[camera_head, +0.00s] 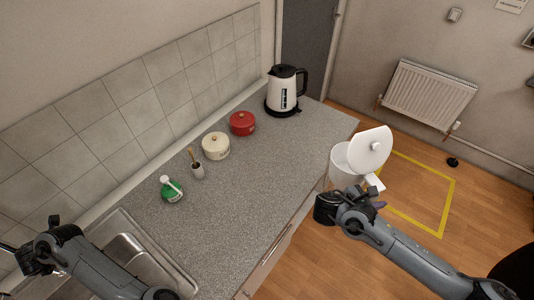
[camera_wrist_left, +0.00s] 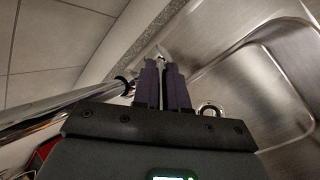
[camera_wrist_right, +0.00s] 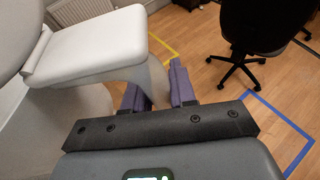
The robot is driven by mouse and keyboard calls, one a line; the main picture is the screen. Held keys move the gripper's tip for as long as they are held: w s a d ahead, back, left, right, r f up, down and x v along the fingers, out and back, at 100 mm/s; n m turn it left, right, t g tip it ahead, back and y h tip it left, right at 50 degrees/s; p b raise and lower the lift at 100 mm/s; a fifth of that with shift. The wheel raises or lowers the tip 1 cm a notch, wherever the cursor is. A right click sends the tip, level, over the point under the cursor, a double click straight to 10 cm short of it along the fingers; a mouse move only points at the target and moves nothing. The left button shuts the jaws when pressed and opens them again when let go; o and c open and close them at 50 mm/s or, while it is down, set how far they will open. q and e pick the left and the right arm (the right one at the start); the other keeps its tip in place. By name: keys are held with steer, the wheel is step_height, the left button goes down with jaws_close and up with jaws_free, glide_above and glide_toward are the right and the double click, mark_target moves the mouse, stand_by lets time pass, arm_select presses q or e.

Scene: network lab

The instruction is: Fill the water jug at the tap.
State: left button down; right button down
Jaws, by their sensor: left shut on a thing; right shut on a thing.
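The white water jug (camera_head: 345,168), its round lid (camera_head: 371,148) raised, is held in the air beyond the counter's right edge. My right gripper (camera_head: 377,200) is shut on its handle (camera_head: 375,183). In the right wrist view the white handle (camera_wrist_right: 95,48) runs down behind the purple fingers (camera_wrist_right: 155,82). My left gripper (camera_wrist_left: 162,72) is by the sink with its fingers close together, shut on a thin, mostly hidden part of the tap. The chrome tap (camera_wrist_left: 55,108) passes left of the fingers. No water stream shows.
The steel sink (camera_head: 172,262) is at the lower left of the counter (camera_head: 265,165). A green bottle (camera_head: 172,191), a utensil pot (camera_head: 197,171), a cream pot (camera_head: 215,147), a red pot (camera_head: 242,124) and a kettle (camera_head: 284,92) line the wall. The counter's front half is clear.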

arm_select(q)
steer(key=shift+r, duration=0.15)
steer(key=c, duration=1.2)
jaws_free()
steer(key=shift+o, duration=0.2)
steer(key=p+v, duration=0.4)
steer(key=v, duration=0.8)
